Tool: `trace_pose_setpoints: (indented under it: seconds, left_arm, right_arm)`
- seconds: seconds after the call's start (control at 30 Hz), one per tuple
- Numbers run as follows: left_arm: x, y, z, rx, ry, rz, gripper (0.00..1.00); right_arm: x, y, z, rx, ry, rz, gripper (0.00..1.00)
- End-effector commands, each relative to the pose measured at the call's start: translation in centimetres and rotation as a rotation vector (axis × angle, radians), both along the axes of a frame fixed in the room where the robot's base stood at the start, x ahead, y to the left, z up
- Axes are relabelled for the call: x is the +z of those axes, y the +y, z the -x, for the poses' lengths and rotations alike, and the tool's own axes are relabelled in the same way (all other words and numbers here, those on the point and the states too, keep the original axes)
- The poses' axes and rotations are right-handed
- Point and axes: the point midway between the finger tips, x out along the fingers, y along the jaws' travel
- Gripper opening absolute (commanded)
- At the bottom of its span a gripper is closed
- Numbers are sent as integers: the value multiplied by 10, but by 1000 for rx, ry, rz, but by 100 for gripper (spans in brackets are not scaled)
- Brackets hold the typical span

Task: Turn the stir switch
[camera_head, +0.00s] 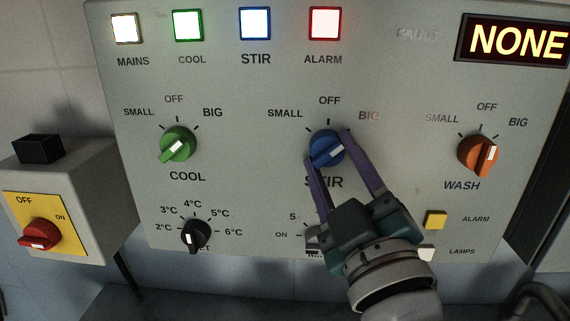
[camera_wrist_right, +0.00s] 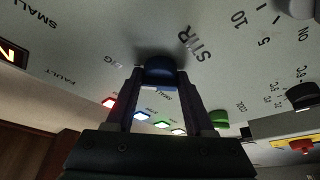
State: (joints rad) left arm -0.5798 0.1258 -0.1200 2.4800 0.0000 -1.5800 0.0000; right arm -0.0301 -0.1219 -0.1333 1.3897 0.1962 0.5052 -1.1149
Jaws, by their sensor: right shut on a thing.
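The blue stir switch (camera_head: 326,148) is on the grey panel, under the marks SMALL, OFF and BIG. Its white mark slants from lower left to upper right. My right gripper (camera_head: 326,150) has its two purple fingers on either side of the blue knob and is shut on it. In the right wrist view the blue knob (camera_wrist_right: 160,70) sits between the fingertips, and part of it is hidden by them. The lit STIR lamp (camera_head: 255,23) is above. My left gripper is in neither view.
The green COOL knob (camera_head: 178,144) is to the left and the orange WASH knob (camera_head: 478,155) to the right. A black temperature knob (camera_head: 195,236) is lower left. A red switch (camera_head: 40,235) is on a side box. A display (camera_head: 515,41) reads NONE.

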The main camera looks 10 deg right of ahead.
Motion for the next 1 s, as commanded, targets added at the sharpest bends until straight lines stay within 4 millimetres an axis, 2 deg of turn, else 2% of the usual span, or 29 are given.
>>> trace_pose_setpoints:
  seconds: [0.67,0.7,0.93,1.0]
  left_arm:
    - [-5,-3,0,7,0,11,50]
    - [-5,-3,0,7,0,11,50]
    - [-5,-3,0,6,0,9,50]
    - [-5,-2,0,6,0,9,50]
  right_arm:
    - [0,0,0,-1,-16,-63,0]
    - [0,0,0,-1,-16,-63,57]
    - [0,0,0,0,-16,-60,82]
    - [-1,0,0,0,-16,-60,83]
